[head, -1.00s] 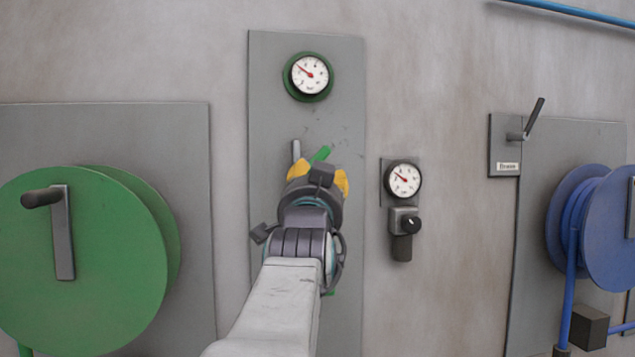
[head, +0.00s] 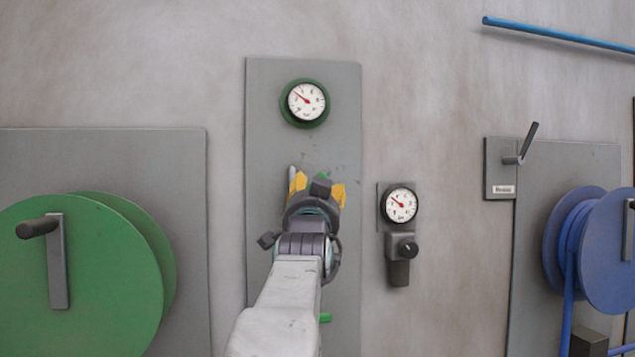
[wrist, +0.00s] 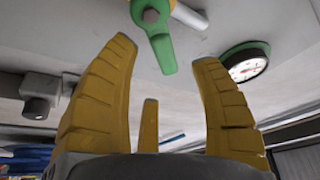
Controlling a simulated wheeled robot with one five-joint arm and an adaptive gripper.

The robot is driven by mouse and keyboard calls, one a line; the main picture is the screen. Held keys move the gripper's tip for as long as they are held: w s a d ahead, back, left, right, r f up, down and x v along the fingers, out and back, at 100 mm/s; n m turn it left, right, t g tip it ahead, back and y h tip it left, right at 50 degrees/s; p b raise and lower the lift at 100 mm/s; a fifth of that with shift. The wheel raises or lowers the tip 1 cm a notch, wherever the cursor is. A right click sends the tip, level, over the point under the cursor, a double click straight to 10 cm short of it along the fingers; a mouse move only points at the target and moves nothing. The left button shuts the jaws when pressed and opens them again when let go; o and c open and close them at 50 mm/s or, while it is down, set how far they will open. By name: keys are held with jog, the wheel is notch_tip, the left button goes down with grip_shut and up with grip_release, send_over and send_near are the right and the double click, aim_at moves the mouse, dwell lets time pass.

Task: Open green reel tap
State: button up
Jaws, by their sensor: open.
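My gripper (head: 317,190) is in front of the tall grey panel (head: 262,130). Its yellow fingers (wrist: 165,55) are spread and empty in the wrist view. The lever's free end points down towards the gap between them; I see no contact.
A green-rimmed gauge (head: 305,103) sits above on the panel. A small gauge (head: 401,205) with a black knob (head: 408,249) is to the right. The green reel (head: 100,270) stands left. The blue reel (head: 610,250) and a grey lever (head: 528,143) are far right.

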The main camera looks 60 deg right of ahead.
jog(key=shift+p+x, duration=0.65)
jog(key=shift+x, duration=1.25)
jog(key=shift+c, duration=0.4)
jog(key=shift+a, duration=0.1)
grip_shut()
